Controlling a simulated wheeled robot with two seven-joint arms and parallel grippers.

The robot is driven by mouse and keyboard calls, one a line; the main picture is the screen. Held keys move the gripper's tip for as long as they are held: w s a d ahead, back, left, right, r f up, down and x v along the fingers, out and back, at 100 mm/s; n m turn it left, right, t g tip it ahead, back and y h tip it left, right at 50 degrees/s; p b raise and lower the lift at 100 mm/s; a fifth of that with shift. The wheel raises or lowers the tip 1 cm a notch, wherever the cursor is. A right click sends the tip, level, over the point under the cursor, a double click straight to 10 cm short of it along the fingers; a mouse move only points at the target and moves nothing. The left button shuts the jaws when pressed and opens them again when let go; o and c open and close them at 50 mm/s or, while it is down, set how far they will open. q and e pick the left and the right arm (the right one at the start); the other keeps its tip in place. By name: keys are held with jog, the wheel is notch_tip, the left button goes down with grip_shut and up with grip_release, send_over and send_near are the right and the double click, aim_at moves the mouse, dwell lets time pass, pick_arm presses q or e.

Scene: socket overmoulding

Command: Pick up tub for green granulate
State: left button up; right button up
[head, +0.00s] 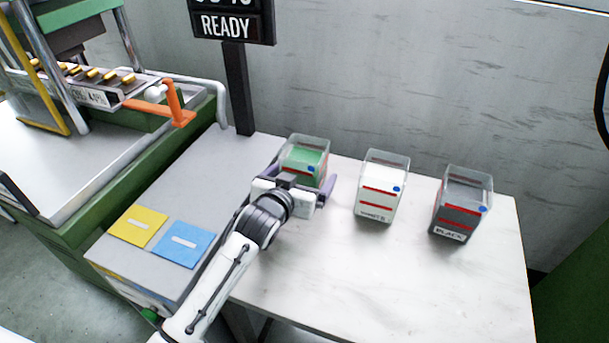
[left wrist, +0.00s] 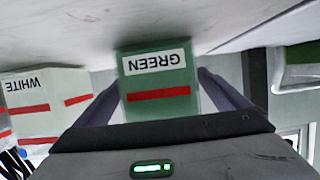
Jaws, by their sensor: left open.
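The green granulate tub (head: 308,157) is a clear box with green contents, at the left end of the row of tubs on the white table. In the left wrist view the tub (left wrist: 158,82) shows its GREEN label and a red stripe, upside down. My left gripper (head: 300,187) is open in front of it, one finger on each side of the tub. The wrist view shows the fingers (left wrist: 160,97) flanking the tub, which sits between them. Whether they touch its walls I cannot tell. The arm hides the tub's lower front in the head view. My right gripper is not in view.
A white tub (head: 377,205) and a black tub (head: 460,215) stand to the right on the white table (head: 400,290). Yellow (head: 138,226) and blue (head: 184,243) squares lie on the grey surface at left. A machine with an orange handle (head: 172,104) and a READY sign (head: 228,26) stand behind.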

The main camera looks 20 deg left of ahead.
pick_arm(q)
jog(key=shift+w+f, duration=0.1)
jog(key=shift+w, duration=0.1)
jog(key=c, duration=1.3)
jog(key=shift+r, duration=0.2)
jog(key=shift+c, duration=1.3)
